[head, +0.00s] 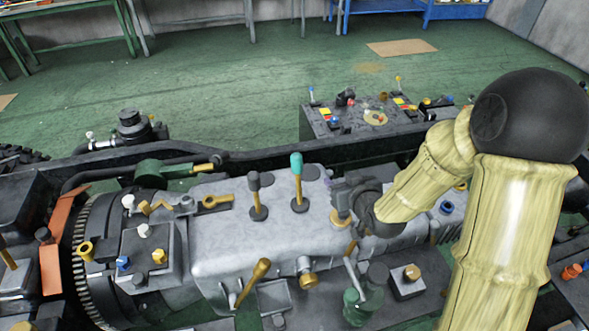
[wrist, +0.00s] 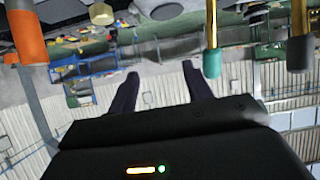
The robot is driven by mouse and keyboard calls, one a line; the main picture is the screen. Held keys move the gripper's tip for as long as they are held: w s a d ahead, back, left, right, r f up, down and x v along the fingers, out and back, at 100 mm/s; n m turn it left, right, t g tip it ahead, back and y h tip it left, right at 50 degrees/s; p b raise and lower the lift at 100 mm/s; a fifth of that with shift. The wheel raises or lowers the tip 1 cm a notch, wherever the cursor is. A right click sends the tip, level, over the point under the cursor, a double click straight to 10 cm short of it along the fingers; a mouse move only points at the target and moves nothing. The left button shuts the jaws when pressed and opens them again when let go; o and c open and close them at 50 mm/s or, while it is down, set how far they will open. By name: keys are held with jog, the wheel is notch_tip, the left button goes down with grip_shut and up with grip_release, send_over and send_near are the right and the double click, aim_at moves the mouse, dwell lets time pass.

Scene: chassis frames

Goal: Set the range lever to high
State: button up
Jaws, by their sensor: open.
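Two upright levers stand on the grey gearbox housing (head: 230,240) in the head view. One has a teal knob (head: 296,163) and a brass shaft; the other, to its left, has a dark grey knob (head: 253,181). I cannot tell which is the range lever, and no high mark is readable. My gripper (head: 334,190) is just right of the teal-knobbed lever, apart from it. In the upside-down wrist view, my gripper (wrist: 161,82) is open and empty, its fingers spread. The teal knob (wrist: 211,63) and the dark knob (wrist: 300,53) hang right of the fingers.
A brass-handled lever (head: 254,280) leans at the housing's front. A control panel (head: 375,118) with small levers lies behind the dark chassis rail (head: 250,153). A flywheel ring (head: 90,262) and orange bracket (head: 63,235) are at left. Open green floor (head: 220,75) lies beyond.

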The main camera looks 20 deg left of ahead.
aim_at(294, 160)
jog(key=a+y+b, duration=0.1)
jog(key=a, duration=0.1)
jog(key=a+f+t+y+b, duration=0.1)
jog(key=a+y, duration=0.1)
jog(key=a, duration=0.1)
jog(key=a+t+y+b, duration=0.1)
jog(key=a, duration=0.2)
jog(key=shift+s+a+f+n+y, duration=0.2)
jog(key=shift+s+f+n+y, duration=0.1)
jog(key=shift+n+y, duration=0.1)
jog(key=shift+s+a+r+t, duration=0.1)
jog(key=shift+a+r+t, duration=0.2)
jog(key=shift+r+t, duration=0.1)
jog(key=p+x, duration=0.1)
jog(key=x, duration=0.6)
jog(key=shift+a+p, duration=0.2)
jog(key=shift+p, duration=0.15)
grip_shut()
